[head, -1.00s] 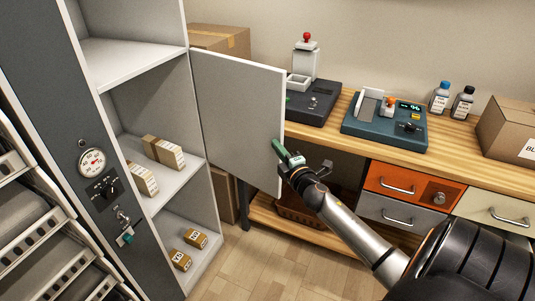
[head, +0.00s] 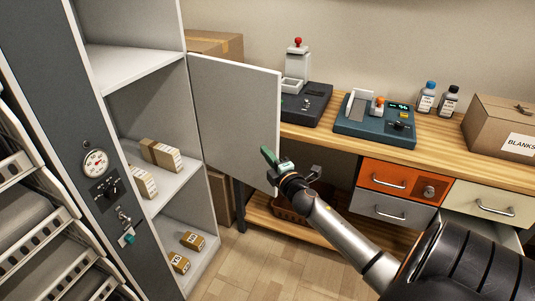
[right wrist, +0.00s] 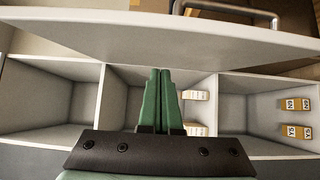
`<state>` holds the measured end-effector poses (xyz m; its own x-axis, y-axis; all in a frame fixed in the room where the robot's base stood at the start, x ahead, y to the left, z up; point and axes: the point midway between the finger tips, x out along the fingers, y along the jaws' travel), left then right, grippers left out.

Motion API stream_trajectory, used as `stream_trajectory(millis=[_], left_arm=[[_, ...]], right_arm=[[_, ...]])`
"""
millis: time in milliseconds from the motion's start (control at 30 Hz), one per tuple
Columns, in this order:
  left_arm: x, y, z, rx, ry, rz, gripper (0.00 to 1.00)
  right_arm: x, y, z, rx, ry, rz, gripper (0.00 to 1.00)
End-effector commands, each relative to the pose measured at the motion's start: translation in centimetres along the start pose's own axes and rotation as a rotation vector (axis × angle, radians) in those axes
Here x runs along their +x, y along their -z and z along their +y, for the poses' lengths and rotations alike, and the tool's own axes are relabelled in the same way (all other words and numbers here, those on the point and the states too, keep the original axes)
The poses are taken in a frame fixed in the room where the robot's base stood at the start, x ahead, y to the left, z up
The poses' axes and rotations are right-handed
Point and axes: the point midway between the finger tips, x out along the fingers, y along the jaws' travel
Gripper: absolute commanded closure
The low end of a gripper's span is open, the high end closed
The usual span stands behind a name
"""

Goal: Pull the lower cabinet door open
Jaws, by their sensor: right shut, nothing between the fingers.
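The lower cabinet door (head: 232,112) stands wide open, its pale inner face toward me in the head view. It also shows as a white panel across the top of the right wrist view (right wrist: 150,42). A metal bar handle (right wrist: 235,10) shows beyond the panel's edge there. My right gripper (head: 267,153) is in front of the inner face, near the door's free edge; I cannot tell whether it touches. Its green fingers (right wrist: 160,72) are shut together and empty, pointing toward the cabinet shelves (right wrist: 190,80). My left gripper is not in view.
Small labelled boxes (head: 162,154) stand on the cabinet shelves. A wooden workbench (head: 350,142) with an orange drawer (head: 385,175), two devices and bottles is to the right. A cardboard box (head: 215,42) stands behind the door. Floor (head: 250,265) is clear in front.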

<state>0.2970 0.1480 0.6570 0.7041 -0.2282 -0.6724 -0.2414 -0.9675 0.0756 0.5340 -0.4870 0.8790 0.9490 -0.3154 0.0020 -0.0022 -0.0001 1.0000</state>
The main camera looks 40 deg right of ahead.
Motion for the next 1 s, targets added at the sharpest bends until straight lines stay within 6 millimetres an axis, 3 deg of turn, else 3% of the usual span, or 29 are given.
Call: stream_trajectory(millis=[200, 500, 900, 1000], left_arm=[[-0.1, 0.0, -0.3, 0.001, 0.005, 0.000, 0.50], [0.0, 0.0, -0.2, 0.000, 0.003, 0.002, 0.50], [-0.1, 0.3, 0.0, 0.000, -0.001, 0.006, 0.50], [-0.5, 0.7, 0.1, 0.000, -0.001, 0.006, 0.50]], right_arm=[[-4.3, -1.2, -0.2, -0.001, 0.005, 0.000, 1.00], [-8.4, -2.4, -0.1, 0.000, 0.003, 0.000, 1.00], [-9.4, -2.6, 0.0, 0.000, 0.002, -0.001, 1.00], [-9.8, -1.9, -0.8, 0.049, 0.032, 0.006, 1.00]])
